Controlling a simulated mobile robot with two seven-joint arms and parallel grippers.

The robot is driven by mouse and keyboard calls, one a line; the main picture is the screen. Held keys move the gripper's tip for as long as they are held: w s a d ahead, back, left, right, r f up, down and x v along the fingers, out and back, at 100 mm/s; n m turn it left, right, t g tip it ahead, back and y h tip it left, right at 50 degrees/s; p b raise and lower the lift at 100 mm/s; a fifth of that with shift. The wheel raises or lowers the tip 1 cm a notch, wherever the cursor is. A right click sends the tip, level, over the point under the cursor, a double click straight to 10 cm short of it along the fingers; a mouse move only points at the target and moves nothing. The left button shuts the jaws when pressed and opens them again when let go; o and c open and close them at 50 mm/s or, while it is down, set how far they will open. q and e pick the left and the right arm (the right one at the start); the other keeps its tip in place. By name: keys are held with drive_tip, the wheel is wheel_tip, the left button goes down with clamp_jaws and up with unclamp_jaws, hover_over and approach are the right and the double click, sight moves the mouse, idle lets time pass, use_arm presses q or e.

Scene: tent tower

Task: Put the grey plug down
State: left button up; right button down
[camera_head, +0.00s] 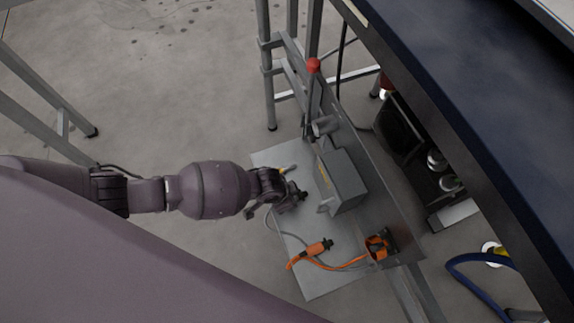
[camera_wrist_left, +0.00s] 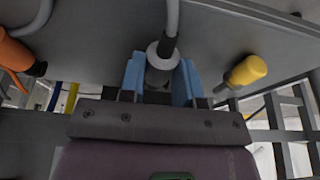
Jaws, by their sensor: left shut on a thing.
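My left gripper (camera_head: 296,197) is over the left part of a grey metal panel (camera_head: 318,284), left of a grey box. In the left wrist view its blue fingers (camera_wrist_left: 160,80) are shut on the grey plug (camera_wrist_left: 155,57), one on each side. The plug has a pale round collar, and a grey cable (camera_wrist_left: 172,18) runs from it away from the gripper. In the head view the hand hides most of the plug, and the cable (camera_head: 268,222) curves down over the panel. I cannot tell whether the plug touches the panel. My right gripper is not in view.
The grey box (camera_head: 342,182) stands right of the hand. An orange plug (camera_head: 318,247) with an orange cable lies below it. A yellow-ended piece (camera_wrist_left: 248,70) is close beside the fingers. A red-knobbed lever (camera_head: 313,66) rises behind. A dark blue tabletop (camera_head: 480,90) borders the right.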

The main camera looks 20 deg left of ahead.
use_arm(q)
drive_tip(key=shift+f, duration=0.2)
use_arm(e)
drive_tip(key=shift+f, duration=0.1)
use_arm(q)
drive_tip(key=o, duration=1.1)
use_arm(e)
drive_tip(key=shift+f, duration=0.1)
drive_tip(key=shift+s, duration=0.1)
use_arm(q)
drive_tip(key=p+v, duration=0.1)
drive_tip(key=v, duration=0.3)
drive_tip(key=shift+w+r+p, duration=0.1)
drive_tip(key=shift+w+p, duration=0.3)
drive_tip(key=p+v, duration=0.1)
drive_tip(key=v, duration=0.1)
drive_tip(key=p+v, duration=0.1)
drive_tip(key=v, duration=0.1)
drive_tip(key=s+p+v, duration=0.1)
drive_tip(key=v, duration=0.2)
drive_tip(key=shift+w, duration=0.1)
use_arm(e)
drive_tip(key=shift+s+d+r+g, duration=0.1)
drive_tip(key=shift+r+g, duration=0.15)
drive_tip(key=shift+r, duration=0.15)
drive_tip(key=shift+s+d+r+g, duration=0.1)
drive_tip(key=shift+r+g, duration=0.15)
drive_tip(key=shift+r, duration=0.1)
use_arm(q)
drive_tip(key=shift+f, duration=0.2)
